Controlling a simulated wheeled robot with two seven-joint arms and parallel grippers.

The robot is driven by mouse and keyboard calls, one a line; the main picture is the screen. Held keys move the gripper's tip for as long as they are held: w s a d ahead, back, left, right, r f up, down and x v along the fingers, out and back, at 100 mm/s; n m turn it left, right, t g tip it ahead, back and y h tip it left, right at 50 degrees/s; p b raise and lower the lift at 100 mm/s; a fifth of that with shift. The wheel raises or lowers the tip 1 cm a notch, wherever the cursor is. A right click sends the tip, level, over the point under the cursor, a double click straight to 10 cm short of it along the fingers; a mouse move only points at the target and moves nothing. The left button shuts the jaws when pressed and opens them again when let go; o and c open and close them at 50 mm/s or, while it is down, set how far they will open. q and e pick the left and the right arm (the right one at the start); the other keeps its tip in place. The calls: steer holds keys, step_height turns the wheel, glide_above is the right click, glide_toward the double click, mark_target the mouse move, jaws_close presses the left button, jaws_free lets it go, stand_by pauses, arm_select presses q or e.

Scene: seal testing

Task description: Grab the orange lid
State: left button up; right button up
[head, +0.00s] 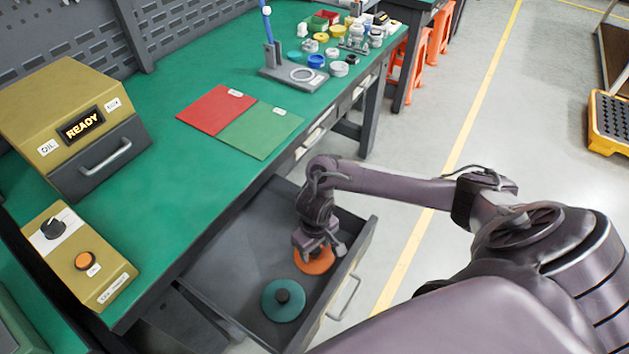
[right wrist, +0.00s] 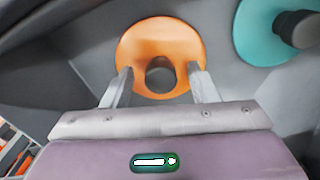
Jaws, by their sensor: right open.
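The orange lid (head: 314,262) is a round disc lying in the open drawer (head: 235,262) under the bench. In the right wrist view the orange lid (right wrist: 140,48) shows a dark central knob (right wrist: 160,76). My right gripper (head: 318,246) is over the lid and hides part of it in the head view. In the right wrist view the right gripper (right wrist: 160,80) is open, with one finger on each side of the knob and apart from it. My left gripper is not in view.
A teal lid (head: 283,300) with a dark knob lies beside the orange one in the drawer. The drawer's front wall and handle (head: 345,297) stand close to my right gripper. The green bench top (head: 185,190) overhangs to the left, with red and green mats on it.

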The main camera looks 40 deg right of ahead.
steer(key=shift+f, duration=0.45)
jaws_close()
steer(key=shift+w+r, duration=0.1)
steer(key=shift+r, duration=0.1)
